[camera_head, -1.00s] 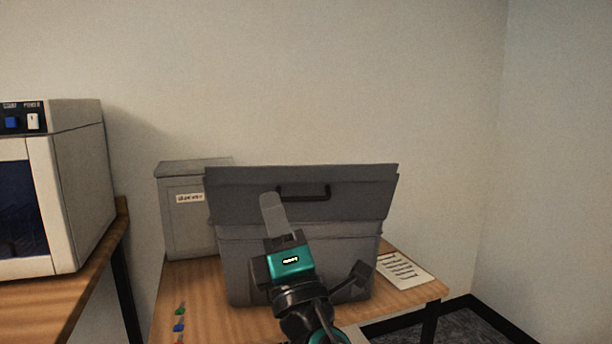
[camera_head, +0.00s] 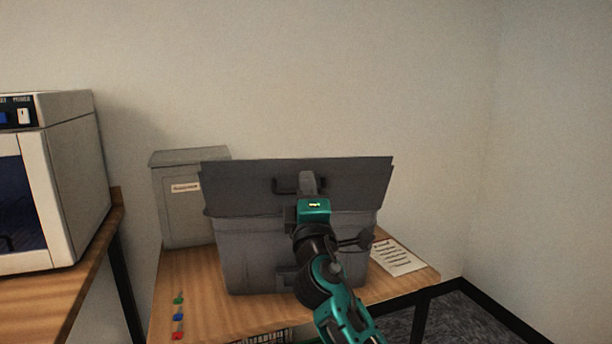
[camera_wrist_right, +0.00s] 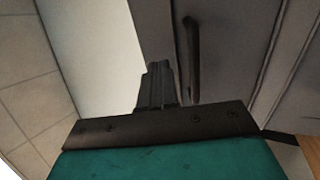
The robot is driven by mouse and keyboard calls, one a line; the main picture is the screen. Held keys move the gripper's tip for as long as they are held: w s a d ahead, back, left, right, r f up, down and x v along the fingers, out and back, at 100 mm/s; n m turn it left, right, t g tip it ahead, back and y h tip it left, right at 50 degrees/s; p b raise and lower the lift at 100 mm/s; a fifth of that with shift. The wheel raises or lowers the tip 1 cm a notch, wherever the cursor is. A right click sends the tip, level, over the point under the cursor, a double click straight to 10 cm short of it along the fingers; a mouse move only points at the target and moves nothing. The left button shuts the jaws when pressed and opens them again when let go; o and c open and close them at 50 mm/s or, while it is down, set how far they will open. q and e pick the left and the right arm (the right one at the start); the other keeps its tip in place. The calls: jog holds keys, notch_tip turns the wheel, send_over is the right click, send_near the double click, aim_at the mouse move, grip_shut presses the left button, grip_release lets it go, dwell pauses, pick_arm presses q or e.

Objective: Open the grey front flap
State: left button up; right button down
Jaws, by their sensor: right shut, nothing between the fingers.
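The grey front flap (camera_head: 240,187) is the wide upper panel of a grey box (camera_head: 243,255) on a wooden table. It hangs down over the box front and looks shut. Its dark bar handle (camera_head: 284,186) shows just left of my right gripper (camera_head: 307,181), which hides the handle's right end. In the right wrist view the handle (camera_wrist_right: 192,50) stands out from the panel, just right of my right gripper's fingers (camera_wrist_right: 158,84). The fingers are together and empty; I cannot tell if they touch the flap. My left gripper is not in view.
A smaller grey labelled bin (camera_head: 184,215) stands behind at the left. A printed sheet (camera_head: 399,257) lies right of the box. Small coloured pieces (camera_head: 178,318) lie at the table's front left. A white machine (camera_head: 65,180) stands on another table at the left.

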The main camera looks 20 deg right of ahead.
aim_at(305, 165)
jog(key=shift+x, duration=1.05)
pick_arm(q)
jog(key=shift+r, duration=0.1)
pick_arm(e)
jog(key=shift+r, duration=0.15)
jog(key=p, duration=0.2)
jog(key=r+p, duration=0.1)
jog(key=p, duration=0.1)
jog(key=shift+w+d+r+g, duration=0.1)
jog(key=shift+w+g, duration=0.2)
jog(key=shift+w, duration=0.05)
jog(key=shift+w+d+r+p, duration=0.15)
jog(key=shift+w+p, duration=0.2)
jog(key=shift+p, duration=0.65)
jog(key=shift+w+r+g, duration=0.1)
jog(key=shift+w+g, duration=0.2)
jog(key=shift+w, duration=0.4)
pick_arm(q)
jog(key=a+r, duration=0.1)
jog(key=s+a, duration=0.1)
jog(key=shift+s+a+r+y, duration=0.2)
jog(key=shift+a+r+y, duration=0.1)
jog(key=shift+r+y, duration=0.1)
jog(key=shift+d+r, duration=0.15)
pick_arm(e)
jog(key=shift+d, duration=0.1)
